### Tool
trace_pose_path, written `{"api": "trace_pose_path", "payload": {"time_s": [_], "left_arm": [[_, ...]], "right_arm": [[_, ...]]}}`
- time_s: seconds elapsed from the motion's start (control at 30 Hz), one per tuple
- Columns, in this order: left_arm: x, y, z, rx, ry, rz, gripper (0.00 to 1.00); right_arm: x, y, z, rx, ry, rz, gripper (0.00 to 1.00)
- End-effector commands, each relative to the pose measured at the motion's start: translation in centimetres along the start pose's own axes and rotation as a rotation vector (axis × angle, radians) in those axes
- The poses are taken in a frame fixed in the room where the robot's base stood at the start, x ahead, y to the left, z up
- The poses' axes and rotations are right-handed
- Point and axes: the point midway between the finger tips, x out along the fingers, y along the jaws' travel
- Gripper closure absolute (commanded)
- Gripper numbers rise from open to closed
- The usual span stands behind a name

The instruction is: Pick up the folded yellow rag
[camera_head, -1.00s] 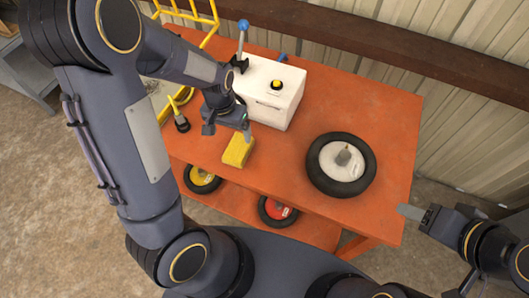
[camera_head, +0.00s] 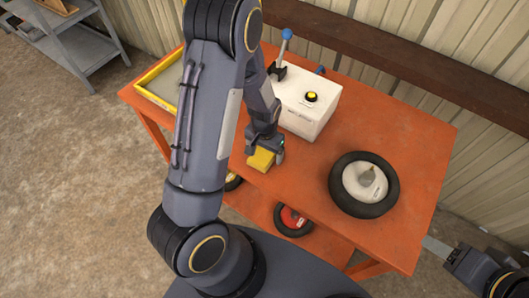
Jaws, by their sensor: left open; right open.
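The folded yellow rag (camera_head: 261,161) lies on the orange table (camera_head: 300,165) near its front edge, in front of the white box. My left gripper (camera_head: 264,152) is open and points down right at the rag, its fingers at or just above it. The gripper hides the rag's back part, and I cannot tell whether the fingers touch it. My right gripper (camera_head: 436,247) is open and empty beyond the table's right front corner, partly visible near the frame's right edge.
A white box (camera_head: 313,112) with a yellow-topped button and a blue-knobbed lever stands behind the rag. A black-tyred wheel (camera_head: 364,184) lies to the right. A yellow-edged tray (camera_head: 160,88) sits at the left end. A red-hubbed wheel (camera_head: 293,219) is on the lower shelf.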

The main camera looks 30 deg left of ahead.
Motion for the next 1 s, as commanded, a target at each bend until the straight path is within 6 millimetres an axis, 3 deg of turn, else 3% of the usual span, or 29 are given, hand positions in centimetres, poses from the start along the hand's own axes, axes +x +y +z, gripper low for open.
{"api": "trace_pose_path", "payload": {"time_s": [0.07,0.4,0.77,1.0], "left_arm": [[0.0,0.0,0.0,0.000,0.000,0.000,0.17],[0.0,0.0,0.0,0.000,-0.001,0.000,0.61],[-0.6,0.0,0.0,0.001,0.000,0.000,0.61],[-4.0,0.2,0.5,0.002,0.005,0.001,0.61]], "right_arm": [[0.0,0.0,0.0,0.000,0.000,0.000,0.46],[0.0,0.0,0.0,0.000,0.000,0.000,0.46],[0.0,0.0,0.0,0.000,0.000,0.000,0.46],[0.2,0.1,0.1,0.000,0.000,0.000,0.46]]}}
